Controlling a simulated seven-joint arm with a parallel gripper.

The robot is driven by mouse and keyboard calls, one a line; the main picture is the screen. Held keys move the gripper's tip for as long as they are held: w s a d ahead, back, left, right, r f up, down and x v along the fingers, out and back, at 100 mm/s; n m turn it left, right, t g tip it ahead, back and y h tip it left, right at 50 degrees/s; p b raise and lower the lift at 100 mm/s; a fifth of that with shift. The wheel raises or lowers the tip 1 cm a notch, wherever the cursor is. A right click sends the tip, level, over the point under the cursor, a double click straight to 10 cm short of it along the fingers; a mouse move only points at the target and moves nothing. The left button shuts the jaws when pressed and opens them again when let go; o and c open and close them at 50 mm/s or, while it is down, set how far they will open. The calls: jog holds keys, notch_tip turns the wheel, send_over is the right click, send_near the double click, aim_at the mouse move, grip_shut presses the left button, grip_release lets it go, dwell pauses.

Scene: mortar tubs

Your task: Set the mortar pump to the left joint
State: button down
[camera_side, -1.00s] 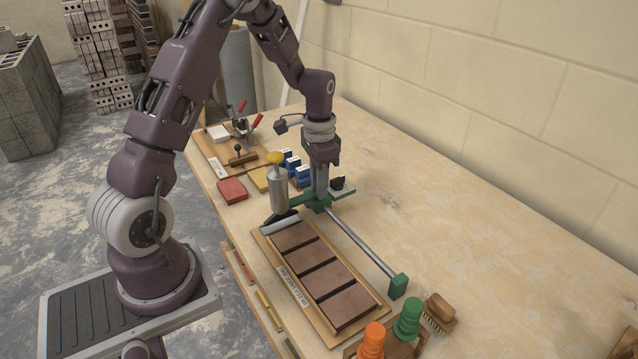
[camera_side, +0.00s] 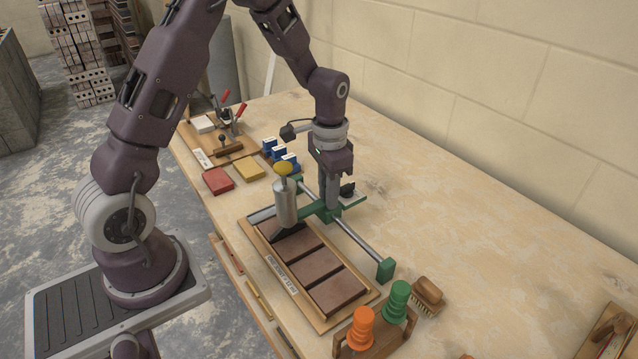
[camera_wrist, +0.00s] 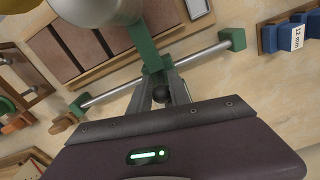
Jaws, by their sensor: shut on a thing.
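The mortar pump (camera_side: 286,204) is a silver cylinder with a yellow knob and a dark nozzle, upright on a green carriage (camera_side: 323,213) that rides a steel rail (camera_side: 357,242). Its nozzle is over the far part of a row of brown bricks (camera_side: 317,268) in a wooden tray; the exact joint below it is hard to tell. My gripper (camera_side: 329,201) is shut on the pump's carriage, beside the cylinder. In the wrist view my gripper (camera_wrist: 163,86) meets the green carriage arm (camera_wrist: 146,45); the pump (camera_wrist: 95,8) is cut off at the top.
Green rail ends (camera_side: 385,270) bound the travel. Near the front stand an orange spool (camera_side: 361,329) and a green one (camera_side: 398,300), beside a brush (camera_side: 428,293). Blue blocks (camera_side: 280,153) and red (camera_side: 218,181) and yellow (camera_side: 249,168) pads lie beyond. The right tabletop is mostly clear.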

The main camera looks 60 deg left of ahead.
jog(key=shift+w, duration=0.15)
jog(key=c, duration=1.4)
grip_release()
notch_tip(320, 180, up, 7)
jog(key=shift+r, duration=0.1)
jog(key=s+d+r+n+t, duration=0.1)
jog(key=s+d+r+t, duration=0.3)
jog(key=s+r, duration=0.8)
jog(key=s+d+r+n+t, duration=0.1)
jog(key=s+d, duration=0.3)
jog(key=s, duration=0.7)
jog(key=shift+r+t, duration=0.3)
jog(key=shift+r, duration=0.3)
